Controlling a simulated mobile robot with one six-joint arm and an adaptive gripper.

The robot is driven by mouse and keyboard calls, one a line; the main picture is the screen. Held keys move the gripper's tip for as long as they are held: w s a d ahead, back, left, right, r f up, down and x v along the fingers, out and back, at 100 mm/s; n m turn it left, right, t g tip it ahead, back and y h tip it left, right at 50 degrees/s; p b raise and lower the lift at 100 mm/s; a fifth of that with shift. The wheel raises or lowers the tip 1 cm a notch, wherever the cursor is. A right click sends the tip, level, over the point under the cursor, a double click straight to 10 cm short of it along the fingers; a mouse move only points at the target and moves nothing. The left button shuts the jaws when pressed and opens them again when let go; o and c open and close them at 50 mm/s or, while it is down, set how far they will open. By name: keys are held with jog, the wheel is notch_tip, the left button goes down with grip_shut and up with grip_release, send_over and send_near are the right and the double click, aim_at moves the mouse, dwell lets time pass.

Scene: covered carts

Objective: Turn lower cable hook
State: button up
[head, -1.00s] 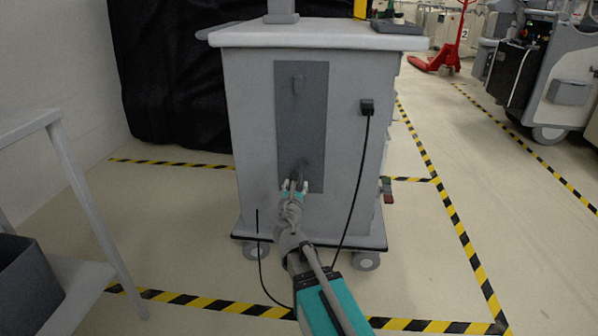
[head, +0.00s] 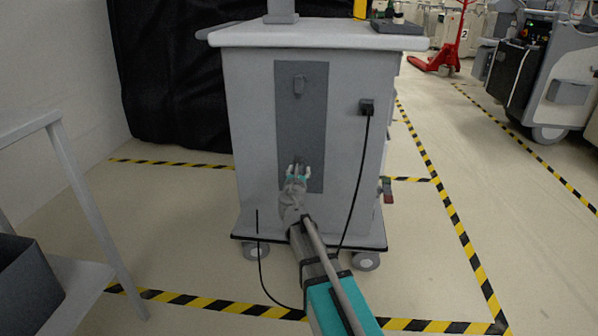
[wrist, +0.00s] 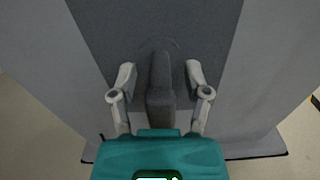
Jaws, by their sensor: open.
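The lower cable hook (wrist: 161,78) is a dark grey peg on the dark grey panel (head: 315,125) of the cart. In the wrist view it stands between the two fingers of my gripper (wrist: 160,80), with a small gap on each side. In the head view my gripper (head: 298,170) is at the lower part of the panel and mostly hides this hook. The fingers are open. The upper hook (head: 298,85) sits near the top of the same panel, pointing down.
A black cable (head: 354,185) hangs from a socket (head: 367,107) right of the panel and loops near the floor. A grey side table (head: 60,150) with a dark bin (head: 25,285) stands at the left.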

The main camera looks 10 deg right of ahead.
grip_shut()
